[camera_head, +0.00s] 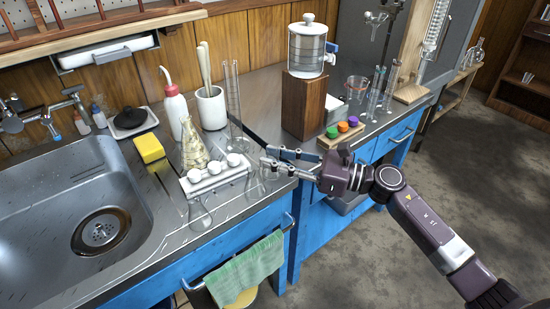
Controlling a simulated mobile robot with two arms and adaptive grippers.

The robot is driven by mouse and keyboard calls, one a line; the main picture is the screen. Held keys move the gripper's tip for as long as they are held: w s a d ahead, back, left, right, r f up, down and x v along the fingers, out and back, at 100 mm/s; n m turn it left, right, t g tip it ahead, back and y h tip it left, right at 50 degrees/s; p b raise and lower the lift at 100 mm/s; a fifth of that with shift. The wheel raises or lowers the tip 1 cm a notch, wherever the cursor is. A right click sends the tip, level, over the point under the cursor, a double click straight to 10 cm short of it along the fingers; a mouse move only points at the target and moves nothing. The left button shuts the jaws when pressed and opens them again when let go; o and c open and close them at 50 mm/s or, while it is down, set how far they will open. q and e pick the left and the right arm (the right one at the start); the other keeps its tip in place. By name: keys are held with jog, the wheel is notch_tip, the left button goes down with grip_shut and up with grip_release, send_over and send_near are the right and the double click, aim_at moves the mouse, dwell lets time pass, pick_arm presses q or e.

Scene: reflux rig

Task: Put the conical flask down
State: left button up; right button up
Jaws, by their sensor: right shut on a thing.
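My right gripper (268,167) reaches in from the right over the front edge of the steel counter (172,240). Its fingers are closed at the neck of a small clear conical flask (256,187), just right of the white rack. The flask looks upright; its glass is faint, and I cannot tell whether its base touches the counter. Another clear conical flask (200,216) stands in front of the rack. A larger conical flask (194,151) with yellowish contents stands behind it. My left gripper is not in view.
A white rack (214,181) with white round tops stands close left of the gripper. A tall glass cylinder (233,105) and a wooden block (303,105) stand behind. The sink (62,205) is at left. A green towel (246,270) hangs below the counter edge.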

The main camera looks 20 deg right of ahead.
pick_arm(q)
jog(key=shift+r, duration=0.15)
pick_arm(e)
jog(key=o, duration=1.1)
jog(key=shift+c, duration=0.2)
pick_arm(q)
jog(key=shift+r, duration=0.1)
pick_arm(e)
jog(key=shift+r, duration=0.1)
jog(key=v, duration=0.2)
jog(key=shift+s+d+f, duration=0.15)
jog(key=shift+d+f, duration=0.1)
jog(key=shift+d, duration=0.05)
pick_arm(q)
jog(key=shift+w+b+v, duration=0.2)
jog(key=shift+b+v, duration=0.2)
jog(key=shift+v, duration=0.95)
pick_arm(e)
jog(key=v, duration=0.9)
jog(key=shift+d, duration=0.15)
jog(key=shift+s+r, duration=0.1)
jog(key=shift+r, duration=0.05)
